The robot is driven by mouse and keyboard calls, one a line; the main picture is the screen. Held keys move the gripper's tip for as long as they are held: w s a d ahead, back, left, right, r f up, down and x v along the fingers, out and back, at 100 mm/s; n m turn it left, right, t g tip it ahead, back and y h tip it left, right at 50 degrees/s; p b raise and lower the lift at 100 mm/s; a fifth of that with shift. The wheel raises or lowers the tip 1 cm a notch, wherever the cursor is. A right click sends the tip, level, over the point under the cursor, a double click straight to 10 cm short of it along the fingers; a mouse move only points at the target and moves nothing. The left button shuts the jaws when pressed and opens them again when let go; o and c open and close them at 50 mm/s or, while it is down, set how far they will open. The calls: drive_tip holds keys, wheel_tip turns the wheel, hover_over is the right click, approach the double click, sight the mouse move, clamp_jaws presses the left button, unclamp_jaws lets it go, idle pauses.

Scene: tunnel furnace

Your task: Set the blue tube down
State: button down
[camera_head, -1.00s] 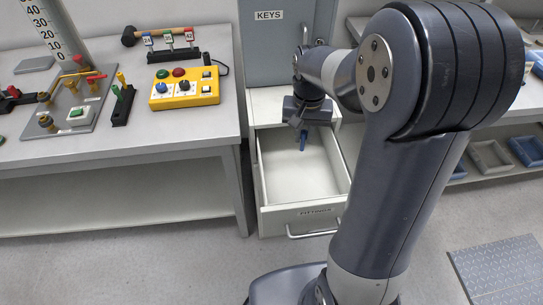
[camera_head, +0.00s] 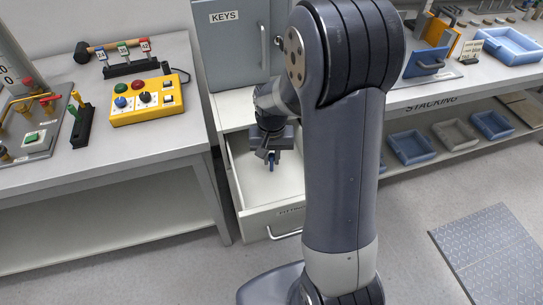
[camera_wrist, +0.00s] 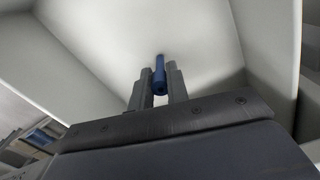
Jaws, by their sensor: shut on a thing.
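The blue tube (camera_wrist: 160,78) is between the two fingers of my gripper (camera_wrist: 158,92) in the wrist view, and the gripper is shut on it. In the head view my gripper (camera_head: 270,155) is over the open drawer (camera_head: 273,228), with the blue tube (camera_head: 271,163) pointing down below the fingers. The pale drawer floor lies beneath the tube. I cannot tell whether the tube touches it. My arm hides the right part of the drawer.
The grey KEYS cabinet (camera_head: 232,45) stands behind the drawer. A bench on the left holds a yellow button box (camera_head: 148,98). On the right, a bench has several blue and grey trays (camera_head: 410,147) on its lower shelf. The drawer walls surround the gripper.

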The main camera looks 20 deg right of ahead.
sight(271, 155)
drive_tip(key=shift+f, duration=0.1)
drive_tip(key=c, duration=1.8)
unclamp_jaws()
drive_tip(key=shift+f, duration=0.1)
drive_tip(key=o, duration=0.4)
drive_tip(key=shift+o, duration=0.2)
wheel_tip(271, 155, up, 12)
drive_tip(key=p, duration=0.1)
drive_tip(key=shift+r, duration=0.25)
